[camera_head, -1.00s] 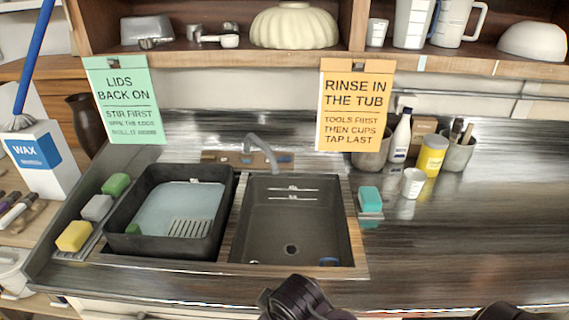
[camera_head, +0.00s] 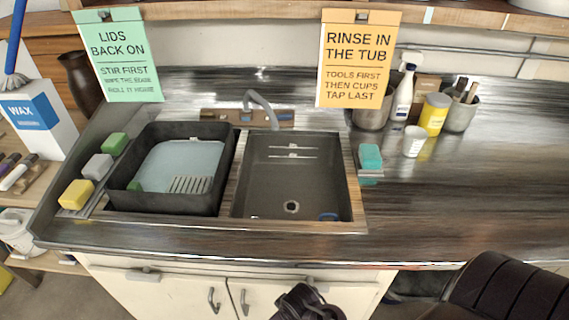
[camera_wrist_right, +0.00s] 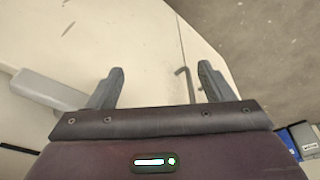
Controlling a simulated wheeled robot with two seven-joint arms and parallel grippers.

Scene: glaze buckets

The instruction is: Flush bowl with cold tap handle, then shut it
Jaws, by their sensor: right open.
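The sink bowl (camera_head: 295,185) is a dark grey basin in the middle of the head view, with a round drain (camera_head: 291,207). The tap (camera_head: 262,105) has a curved grey spout above the bowl's back edge. No water stream shows. A small blue piece (camera_head: 246,116), possibly the cold handle, sits at the spout's base; its setting is too small to tell. My right gripper (camera_wrist_right: 161,70) is open and empty in the right wrist view, over the pale cabinet front with a bent metal handle (camera_wrist_right: 184,85) between its fingers. My left gripper is not in view.
A black tub (camera_head: 130,185) stands left of the bowl, beside several sponges (camera_head: 76,194). Two hanging signs (camera_head: 358,58) flank the tap. The right counter (camera_head: 470,190) is mostly clear.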

